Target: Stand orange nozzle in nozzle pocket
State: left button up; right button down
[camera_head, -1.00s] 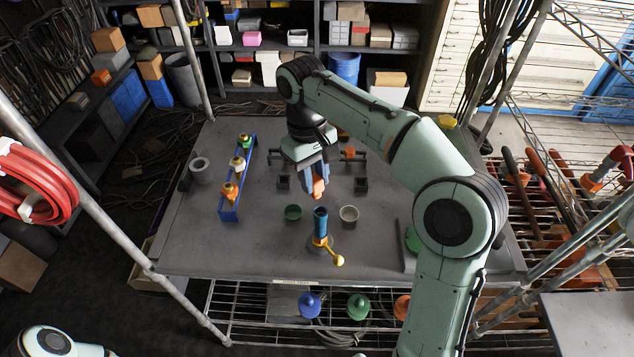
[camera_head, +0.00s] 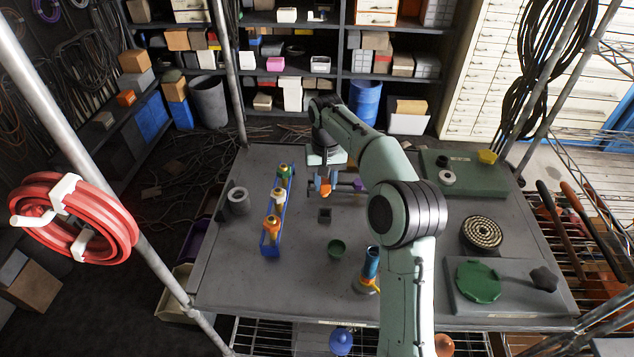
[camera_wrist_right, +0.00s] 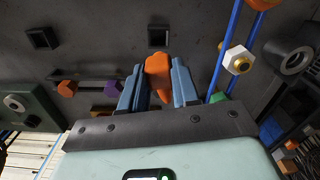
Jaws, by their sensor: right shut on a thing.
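My right gripper (camera_head: 324,178) is above the table, left of my right forearm. In the right wrist view its blue fingers (camera_wrist_right: 158,90) are shut on the orange nozzle (camera_wrist_right: 158,72), whose rounded end sticks out past the fingertips. The nozzle shows small in the head view (camera_head: 325,188). A dark square pocket (camera_head: 324,215) stands in front of the gripper, apart from the nozzle. In the right wrist view, one square pocket (camera_wrist_right: 158,37) lies beyond the nozzle and another (camera_wrist_right: 42,38) lies to the left. I cannot tell which is the nozzle pocket. My left gripper is out of view.
A blue rack (camera_head: 291,185) with several nozzle-like pieces stands left of the gripper. A grey ring (camera_head: 238,200) is farther left. A bar with a purple piece (camera_wrist_right: 112,87) lies close by.

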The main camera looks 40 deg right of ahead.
aim_at(325, 196)
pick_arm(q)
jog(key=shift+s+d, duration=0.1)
pick_arm(e)
jog(key=shift+s+d, duration=0.1)
jog(key=shift+s, duration=0.1)
jog(key=shift+f+b, duration=0.8)
jog(key=shift+f, duration=2)
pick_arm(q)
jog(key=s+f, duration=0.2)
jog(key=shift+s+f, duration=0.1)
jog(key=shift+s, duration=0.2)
pick_arm(e)
jog(key=shift+f, duration=0.1)
jog(key=shift+w, duration=0.1)
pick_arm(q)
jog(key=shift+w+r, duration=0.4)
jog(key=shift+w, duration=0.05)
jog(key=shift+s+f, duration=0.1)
pick_arm(e)
jog(key=shift+f, duration=0.1)
